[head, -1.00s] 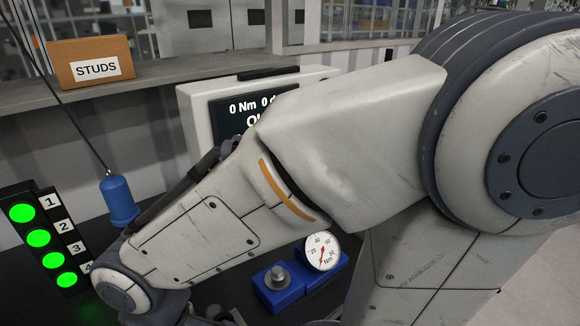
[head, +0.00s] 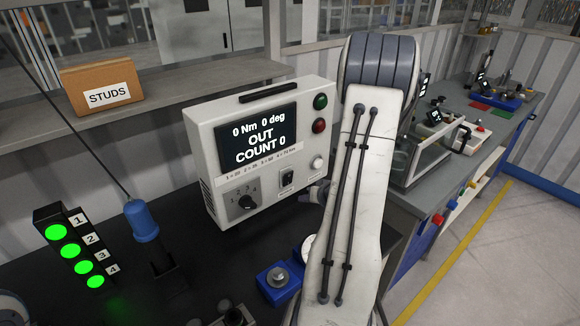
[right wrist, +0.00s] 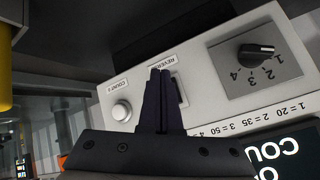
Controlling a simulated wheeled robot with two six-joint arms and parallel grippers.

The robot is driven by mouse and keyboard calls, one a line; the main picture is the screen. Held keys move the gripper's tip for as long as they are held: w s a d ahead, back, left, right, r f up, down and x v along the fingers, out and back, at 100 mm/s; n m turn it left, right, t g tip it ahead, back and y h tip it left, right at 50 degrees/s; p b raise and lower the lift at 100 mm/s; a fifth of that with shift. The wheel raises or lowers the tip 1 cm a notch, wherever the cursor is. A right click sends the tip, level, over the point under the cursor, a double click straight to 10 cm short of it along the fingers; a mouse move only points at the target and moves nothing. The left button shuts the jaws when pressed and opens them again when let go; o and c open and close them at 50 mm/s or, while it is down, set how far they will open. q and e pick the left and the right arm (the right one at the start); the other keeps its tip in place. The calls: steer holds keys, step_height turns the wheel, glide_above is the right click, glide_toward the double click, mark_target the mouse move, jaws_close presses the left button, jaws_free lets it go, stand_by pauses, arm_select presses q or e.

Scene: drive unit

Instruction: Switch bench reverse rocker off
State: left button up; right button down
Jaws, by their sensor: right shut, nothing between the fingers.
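The bench controller (head: 262,150) is a pale box with a dark display reading 0 Nm, 0 deg, OUT, COUNT 0. Its black reverse rocker (head: 287,178) is on the lower front, right of the numbered dial. In the right wrist view, the rocker (right wrist: 179,92) shows beside the REVERSE label, partly hidden by my fingers. My right gripper (head: 316,193) is at the box's lower right, mostly hidden by my forearm. In the wrist view its dark fingers (right wrist: 160,76) are shut and empty, just beside the rocker; contact cannot be told. My left gripper is out of view.
A round white button (right wrist: 121,111) is near the fingers. The numbered dial (head: 247,203) is left of the rocker. A blue hanging tool (head: 142,222), a green-lit indicator (head: 62,250) and a blue block (head: 278,283) occupy the dark bench. A STUDS box (head: 102,85) sits on the shelf.

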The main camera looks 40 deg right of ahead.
steer(key=s+d, duration=0.1)
steer(key=s+d+m+t, duration=0.1)
steer(key=s, duration=0.1)
steer(key=shift+s+d+r+m, duration=0.1)
steer(key=shift+r+m, duration=0.1)
steer(key=shift+m, duration=0.1)
glide_toward(291, 180)
step_height(291, 180, down, 3)
steer(key=w, duration=0.2)
steer(key=shift+w+d+r+p, duration=0.15)
steer(key=shift+w+d+p, duration=0.05)
steer(key=shift+w+p, duration=0.35)
steer(key=shift+w, duration=0.1)
stand_by(1.6)
